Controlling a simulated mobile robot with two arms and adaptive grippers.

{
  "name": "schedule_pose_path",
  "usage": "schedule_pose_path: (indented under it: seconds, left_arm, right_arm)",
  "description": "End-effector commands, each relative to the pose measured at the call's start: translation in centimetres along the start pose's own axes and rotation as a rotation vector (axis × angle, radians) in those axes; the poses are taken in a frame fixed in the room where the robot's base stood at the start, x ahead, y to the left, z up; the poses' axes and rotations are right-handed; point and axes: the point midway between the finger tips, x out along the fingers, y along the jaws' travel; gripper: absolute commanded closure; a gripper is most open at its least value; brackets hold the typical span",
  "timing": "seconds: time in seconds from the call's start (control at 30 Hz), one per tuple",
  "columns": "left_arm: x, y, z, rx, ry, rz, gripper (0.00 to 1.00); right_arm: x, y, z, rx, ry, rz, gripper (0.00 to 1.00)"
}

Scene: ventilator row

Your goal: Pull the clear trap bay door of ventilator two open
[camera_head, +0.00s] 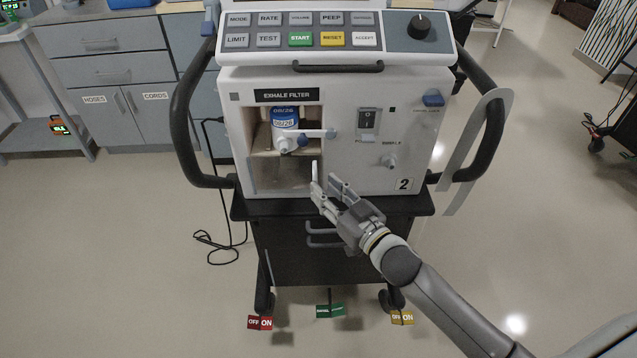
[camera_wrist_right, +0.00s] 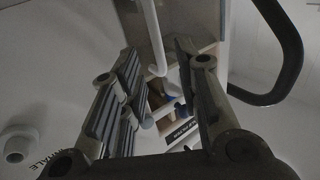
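Ventilator two (camera_head: 405,150), labelled 2, stands ahead on a black cart. The clear trap bay door (camera_head: 280,175) appears as a see-through panel low on its front left, under the filter bay. It looks closed. A pale upright handle (camera_head: 315,171) is at the panel's right edge. My right gripper (camera_head: 325,186) is just in front of the handle. In the right wrist view my fingers (camera_wrist_right: 155,85) are spread apart, and the bent white handle (camera_wrist_right: 154,38) shows beyond the gap between them. I cannot tell whether they touch it. My left gripper is not in view.
A blue-labelled exhale filter (camera_head: 285,128) sits in the open bay above, with a blue-grey lever (camera_head: 318,134). A port (camera_head: 389,161) sticks out to the right. Black side rails (camera_head: 183,120) flank the ventilator. The floor around the cart is mostly clear.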

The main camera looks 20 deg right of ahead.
Motion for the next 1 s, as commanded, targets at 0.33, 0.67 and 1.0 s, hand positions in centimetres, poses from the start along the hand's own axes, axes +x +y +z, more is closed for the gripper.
schedule_pose_path:
  seconds: [0.33,0.67,1.0]
  left_arm:
    - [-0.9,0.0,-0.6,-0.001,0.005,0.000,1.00]
    - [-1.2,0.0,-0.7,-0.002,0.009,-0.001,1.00]
    - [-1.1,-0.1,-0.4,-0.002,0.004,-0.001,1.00]
  right_arm:
    - [3.4,0.0,0.0,-0.001,0.000,0.000,0.69]
    - [3.7,0.0,0.0,-0.001,-0.001,0.000,0.69]
    - [3.6,0.0,0.0,-0.001,-0.001,0.000,1.00]
